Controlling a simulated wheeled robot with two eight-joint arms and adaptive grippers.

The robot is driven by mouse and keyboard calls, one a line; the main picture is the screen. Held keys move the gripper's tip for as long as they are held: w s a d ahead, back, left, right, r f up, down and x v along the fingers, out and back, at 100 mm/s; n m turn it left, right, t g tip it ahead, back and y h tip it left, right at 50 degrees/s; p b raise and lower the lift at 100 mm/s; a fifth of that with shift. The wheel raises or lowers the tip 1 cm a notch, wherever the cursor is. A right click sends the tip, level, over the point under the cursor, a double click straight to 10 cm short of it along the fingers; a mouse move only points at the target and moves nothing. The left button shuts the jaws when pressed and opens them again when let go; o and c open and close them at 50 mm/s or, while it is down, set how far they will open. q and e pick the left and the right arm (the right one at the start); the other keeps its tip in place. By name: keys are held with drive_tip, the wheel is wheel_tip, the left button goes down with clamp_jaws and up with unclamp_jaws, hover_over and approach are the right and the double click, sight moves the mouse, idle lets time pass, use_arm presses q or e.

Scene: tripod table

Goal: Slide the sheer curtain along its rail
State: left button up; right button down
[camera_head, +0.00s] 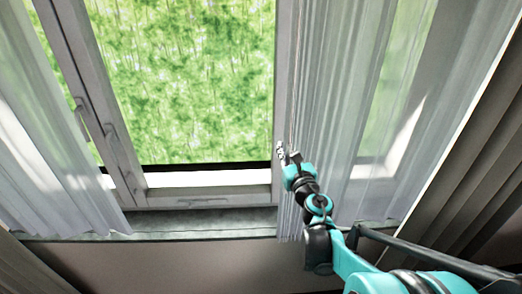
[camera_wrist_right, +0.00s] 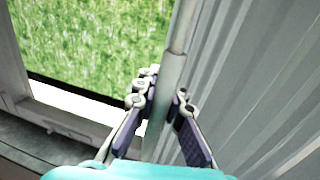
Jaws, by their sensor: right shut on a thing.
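A sheer white curtain (camera_head: 335,75) hangs over the right part of the window; its folds also fill the right of the right wrist view (camera_wrist_right: 265,85). A thin pale rod (camera_wrist_right: 183,30) with a thicker lower part hangs along its left edge. My right gripper (camera_head: 287,152) is at this edge, low in front of the window frame. In the right wrist view its two fingers (camera_wrist_right: 168,104) stand on either side of the rod's thicker part and are shut on it. The curtain rail is out of view. My left gripper is not in view.
Another sheer curtain (camera_head: 40,140) hangs at the left. The window frame (camera_head: 90,70) has handles, and a grey sill (camera_head: 190,224) runs below it. A dark heavy curtain (camera_head: 470,175) hangs at the far right. The middle window pane is uncovered.

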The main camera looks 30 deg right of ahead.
drive_tip(key=shift+s+d, duration=0.5)
drive_tip(key=shift+d, duration=0.35)
drive_tip(key=shift+s+d, duration=0.45)
drive_tip(key=shift+d, duration=0.35)
drive_tip(key=c, duration=1.8)
unclamp_jaws()
drive_tip(key=shift+o, duration=0.2)
drive_tip(key=v, duration=0.7)
drive_tip(key=shift+s, duration=0.2)
drive_tip(key=shift+a, duration=0.1)
